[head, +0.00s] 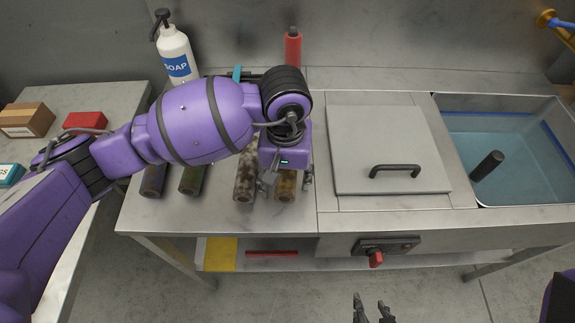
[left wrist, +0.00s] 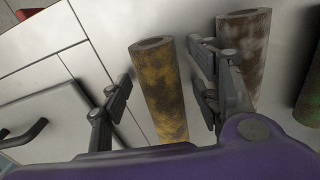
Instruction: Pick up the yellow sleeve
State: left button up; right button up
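The yellow sleeve (head: 286,187), a rusty yellow-brown tube, lies on the steel counter at the right end of a row of sleeves. My left gripper (head: 285,184) is over it, open, with one finger on each side. In the left wrist view the yellow sleeve (left wrist: 163,92) lies between the two spread fingers, with visible gaps; its near end is hidden by my gripper body. My right gripper (head: 373,310) is low at the bottom edge, its fingers apart and empty, far from the sleeve.
A mottled brown-white sleeve (head: 245,181) lies close beside the left gripper's finger. A green sleeve (head: 193,179) and a dark blue one (head: 153,180) lie further left. A lid (head: 385,145) with a handle, a water basin (head: 530,160), a soap bottle (head: 175,52) and a red bottle (head: 292,48) stand around.

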pick_arm(q)
jog(key=c, duration=1.2)
jog(key=shift+o, duration=0.2)
